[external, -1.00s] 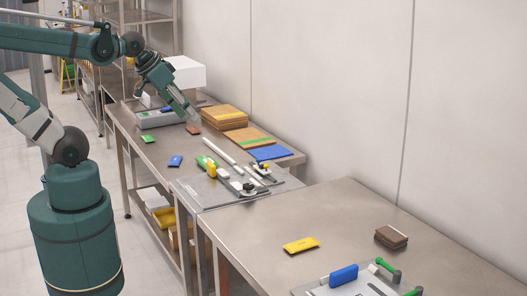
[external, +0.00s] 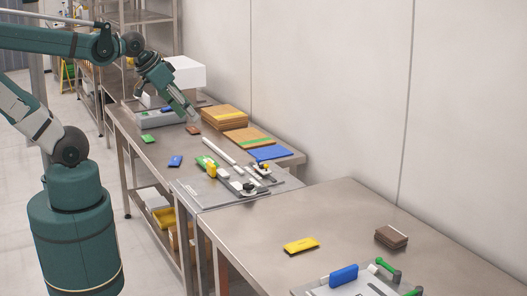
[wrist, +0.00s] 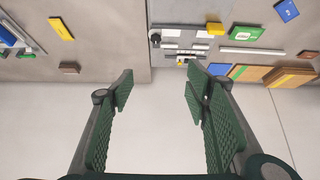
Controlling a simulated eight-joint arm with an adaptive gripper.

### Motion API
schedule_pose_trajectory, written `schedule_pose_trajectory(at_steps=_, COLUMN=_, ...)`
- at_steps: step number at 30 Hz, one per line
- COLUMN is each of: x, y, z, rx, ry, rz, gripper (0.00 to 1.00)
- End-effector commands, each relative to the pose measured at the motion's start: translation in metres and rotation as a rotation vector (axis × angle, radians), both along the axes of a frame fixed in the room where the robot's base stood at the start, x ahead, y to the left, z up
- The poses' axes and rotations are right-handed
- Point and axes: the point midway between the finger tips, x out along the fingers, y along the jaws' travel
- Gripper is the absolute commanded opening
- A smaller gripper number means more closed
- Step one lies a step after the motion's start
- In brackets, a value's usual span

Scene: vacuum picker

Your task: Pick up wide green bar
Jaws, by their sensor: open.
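Two green pieces could be the wide green bar. My gripper (external: 194,118) hangs above the far bench, tilted down, apart from both. In the wrist view my gripper (wrist: 158,85) has its two green ribbed fingers wide apart, with nothing between them.
Brown board stacks (external: 224,116) and a blue plate (external: 269,153) stand near the wall. A grey box (external: 160,117), a blue block (external: 175,161) and a yellow block (external: 211,170) are nearby. A yellow bar (external: 301,245) lies on the near bench, which has free room.

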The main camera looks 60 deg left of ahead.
Motion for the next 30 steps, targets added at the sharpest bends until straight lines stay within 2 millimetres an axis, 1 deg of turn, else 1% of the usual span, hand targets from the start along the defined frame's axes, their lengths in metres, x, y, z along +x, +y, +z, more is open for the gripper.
schedule_pose_trajectory(at_steps=5, x=0.005, y=0.005, z=0.003, rx=-0.003, ry=0.006, rz=0.016, gripper=0.48)
schedule_pose_trajectory(at_steps=11, x=0.021, y=0.02, z=0.011, rx=-0.013, ry=0.026, rz=0.065, gripper=0.48)
schedule_pose_trajectory(at_steps=20, x=0.057, y=0.06, z=0.025, rx=-0.04, ry=0.073, rz=0.182, gripper=0.48)
schedule_pose_trajectory(at_steps=30, x=0.097, y=0.115, z=0.033, rx=-0.075, ry=0.125, rz=0.319, gripper=0.48)
